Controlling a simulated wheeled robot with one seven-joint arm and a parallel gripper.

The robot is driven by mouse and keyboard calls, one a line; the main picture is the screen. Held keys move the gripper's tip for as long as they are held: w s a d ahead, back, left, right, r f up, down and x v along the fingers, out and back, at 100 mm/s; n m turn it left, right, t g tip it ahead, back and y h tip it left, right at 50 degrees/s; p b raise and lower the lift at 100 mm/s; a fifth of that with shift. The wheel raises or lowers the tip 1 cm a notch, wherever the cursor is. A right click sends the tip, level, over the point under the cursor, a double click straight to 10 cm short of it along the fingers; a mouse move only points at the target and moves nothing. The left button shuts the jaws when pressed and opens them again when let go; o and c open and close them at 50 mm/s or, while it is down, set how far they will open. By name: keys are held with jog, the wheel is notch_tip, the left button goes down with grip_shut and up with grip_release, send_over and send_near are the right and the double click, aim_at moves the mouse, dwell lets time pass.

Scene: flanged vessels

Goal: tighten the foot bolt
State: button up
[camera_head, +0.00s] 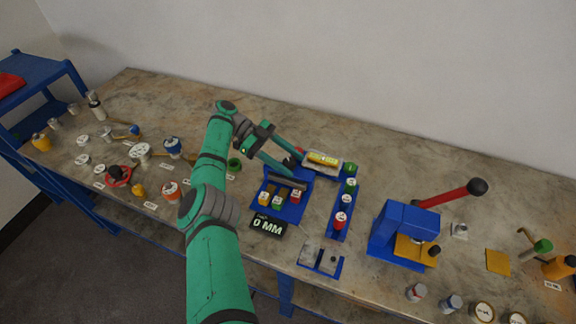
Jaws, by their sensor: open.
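My gripper (294,167) is open, its two long green fingers reaching right over the back of a blue fixture (293,212). Nothing is seen between the fingers. The fixture carries small orange, green and red-topped pieces (278,202) in a row and a grey bar behind them. A black display (268,226) in front of it reads "0 MM". I cannot make out which piece is the foot bolt; it may be too small or hidden by my fingers.
A blue rack (335,229) with several coloured caps stands right of the fixture, a yellow-labelled tray (324,158) behind. A blue press (394,228) with a red lever (450,194) stands further right. Labelled vessels crowd the left. The bench's back strip (400,150) is clear.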

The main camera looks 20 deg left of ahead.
aim_at(289, 165)
notch_tip(289, 165, up, 2)
jog(key=shift+r, duration=0.15)
jog(key=shift+s+d+r, duration=0.15)
jog(key=shift+s+r, duration=0.55)
jog(key=shift+r, duration=0.2)
jog(key=s+d+r, duration=0.3)
jog(key=s+r, duration=0.5)
jog(key=s, duration=0.4)
jog(key=shift+d+r, duration=0.15)
jog(key=shift+d, duration=0.15)
jog(key=shift+d, duration=0.1)
